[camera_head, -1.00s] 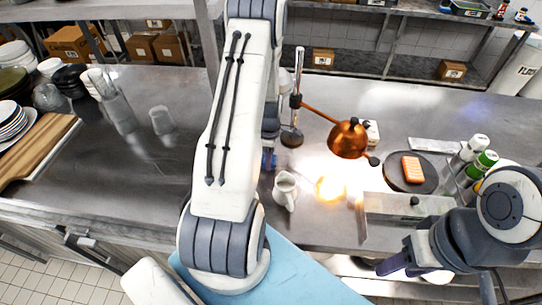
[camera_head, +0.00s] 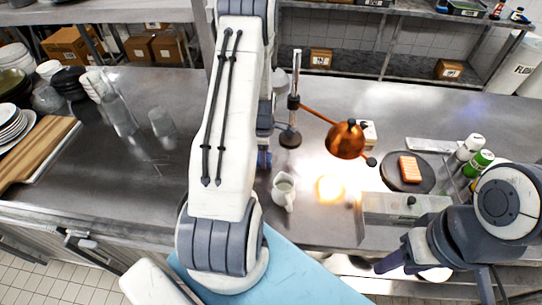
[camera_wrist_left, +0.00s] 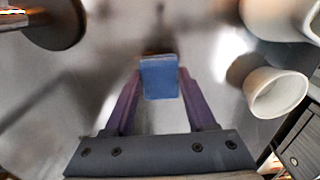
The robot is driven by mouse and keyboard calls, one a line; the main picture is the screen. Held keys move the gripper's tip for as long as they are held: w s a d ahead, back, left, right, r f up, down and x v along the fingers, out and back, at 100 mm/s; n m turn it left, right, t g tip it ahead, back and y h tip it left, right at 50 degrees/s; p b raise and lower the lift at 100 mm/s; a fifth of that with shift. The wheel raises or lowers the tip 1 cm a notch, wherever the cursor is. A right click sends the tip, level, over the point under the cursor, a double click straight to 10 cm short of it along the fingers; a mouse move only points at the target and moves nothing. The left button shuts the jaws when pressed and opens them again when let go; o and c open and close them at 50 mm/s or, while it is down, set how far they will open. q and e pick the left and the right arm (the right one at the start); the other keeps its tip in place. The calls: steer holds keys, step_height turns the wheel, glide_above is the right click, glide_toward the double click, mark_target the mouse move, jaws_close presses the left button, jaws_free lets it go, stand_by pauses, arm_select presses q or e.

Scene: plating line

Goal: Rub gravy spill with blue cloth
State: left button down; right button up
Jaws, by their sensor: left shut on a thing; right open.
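My left gripper (camera_wrist_left: 158,85) is shut on the blue cloth (camera_wrist_left: 160,77), a small folded block between the purple fingers, over the steel counter in the left wrist view. In the head view my left arm hides most of it; a bit of blue (camera_head: 264,158) shows at the arm's right edge. A dark patch (camera_wrist_left: 154,46) lies just beyond the cloth; I cannot tell whether it is gravy or shadow. My right gripper (camera_head: 412,268) is open and empty at the counter's front right, partly hidden by its arm.
A white jug (camera_head: 284,188) stands right of the cloth. A lamp stand (camera_head: 291,138) with a copper shade (camera_head: 345,140) is close behind it. A round dark board (camera_head: 424,181) bears an orange block (camera_head: 410,168). Bottles (camera_head: 480,162) stand at the right. The left counter's middle is mostly clear.

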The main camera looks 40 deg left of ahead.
mark_target(269, 157)
arm_select(q)
steer(key=r+p, duration=0.1)
steer(key=w+d+r, duration=0.1)
steer(key=r, duration=0.1)
steer(key=shift+d+p, duration=0.1)
steer(key=shift+p, duration=0.25)
steer(key=shift+r+p, duration=0.55)
steer(key=shift+r, duration=0.1)
steer(key=shift+r+p, duration=0.75)
steer(key=shift+r, duration=0.3)
steer(key=shift+f, duration=0.1)
